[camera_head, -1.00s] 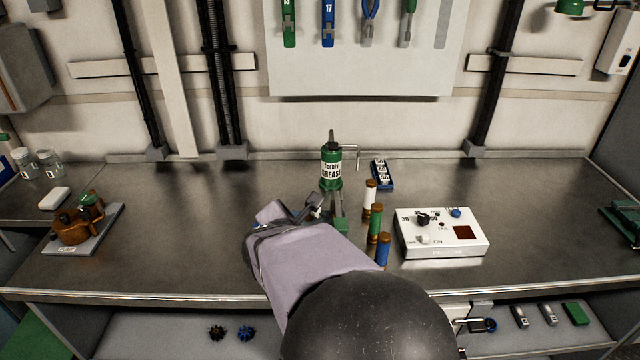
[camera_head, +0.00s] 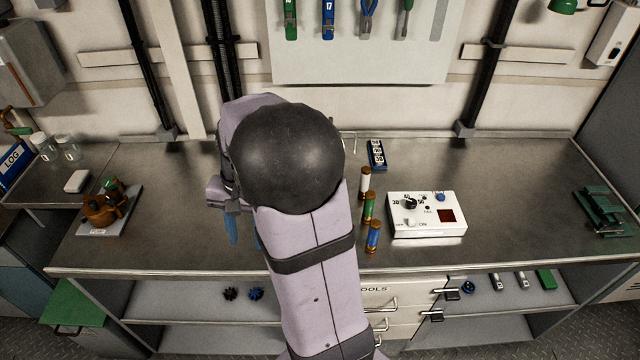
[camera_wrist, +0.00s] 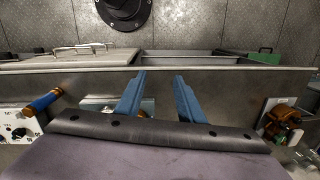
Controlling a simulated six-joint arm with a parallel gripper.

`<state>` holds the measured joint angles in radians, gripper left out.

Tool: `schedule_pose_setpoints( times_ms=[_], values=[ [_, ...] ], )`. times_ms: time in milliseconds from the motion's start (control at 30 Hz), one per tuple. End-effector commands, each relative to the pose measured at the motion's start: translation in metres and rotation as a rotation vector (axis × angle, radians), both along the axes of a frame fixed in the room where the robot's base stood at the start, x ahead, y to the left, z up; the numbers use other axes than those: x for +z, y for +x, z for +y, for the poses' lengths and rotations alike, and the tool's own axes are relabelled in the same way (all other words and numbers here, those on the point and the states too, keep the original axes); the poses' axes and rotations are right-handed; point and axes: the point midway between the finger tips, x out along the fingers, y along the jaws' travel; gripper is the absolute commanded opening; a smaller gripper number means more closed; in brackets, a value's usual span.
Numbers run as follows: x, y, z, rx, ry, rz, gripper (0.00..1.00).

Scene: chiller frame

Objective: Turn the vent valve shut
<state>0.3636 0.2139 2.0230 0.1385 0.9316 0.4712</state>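A brown-orange brass fitting (camera_head: 100,212) with a green top (camera_head: 110,184) sits on a grey plate (camera_head: 130,203) at the left of the bench; it looks like the vent valve. It also shows at the right of the wrist view (camera_wrist: 284,122). The position of its handle is too small to read. My gripper (camera_head: 245,236) is to the right of it, clearly apart, largely hidden behind my own arm in the head view. In the wrist view its two blue fingers (camera_wrist: 158,84) stand apart with nothing between them.
Upright banded cylinders (camera_head: 369,207) and a white control box (camera_head: 427,214) stand right of my arm. A blue strip (camera_head: 376,154) lies behind them, and a green device (camera_head: 600,213) is at far right. Bench between the fitting and my gripper is clear.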

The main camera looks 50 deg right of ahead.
Motion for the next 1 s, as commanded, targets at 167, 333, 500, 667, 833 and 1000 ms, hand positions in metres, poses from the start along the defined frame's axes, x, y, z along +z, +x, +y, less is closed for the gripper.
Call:
schedule_pose_setpoints(
  times_ms=[167, 333, 500, 667, 833, 1000],
  values=[
    [-0.011, 0.038, -0.083, -0.479, 0.088, 0.015, 0.35],
    [-0.019, 0.05, -0.167, -0.893, 0.179, 0.027, 0.35],
    [-0.029, 0.043, -0.239, -1.227, 0.266, 0.039, 0.35],
    [-0.034, 0.031, -0.281, -1.42, 0.326, 0.045, 0.35],
    [-0.036, 0.024, -0.298, -1.503, 0.353, 0.048, 0.35],
    [-0.036, 0.024, -0.299, -1.512, 0.356, 0.049, 0.35]
  ],
)
